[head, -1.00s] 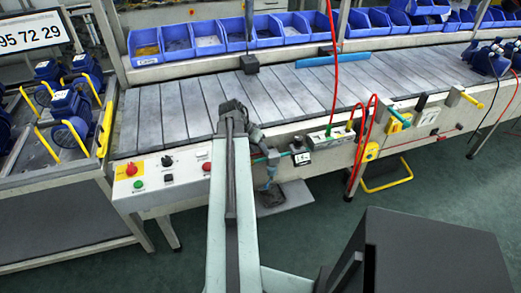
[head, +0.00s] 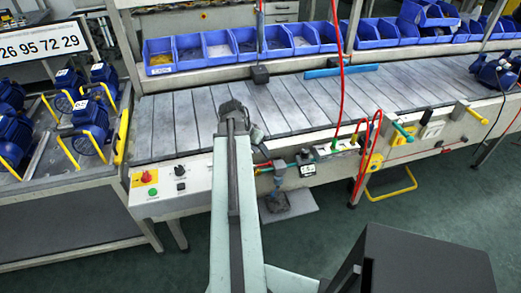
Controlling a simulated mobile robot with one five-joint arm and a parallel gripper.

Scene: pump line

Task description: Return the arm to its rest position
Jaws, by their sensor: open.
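My arm (head: 236,210) reaches from the bottom middle of the head view up to the front edge of the slatted conveyor. At its far end it bends to the right, and my gripper (head: 263,150) hangs there, small and partly hidden by the arm. The gripper looks open, with nothing seen in it. It shows in front of the conveyor's front rail, near red and teal fittings; I cannot tell the gap between them.
Blue bins (head: 219,46) line the shelf behind. A control panel (head: 168,187) is left of my arm; blue pumps (head: 90,120) stand on a rack further left. A red hose (head: 366,150) hangs right.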

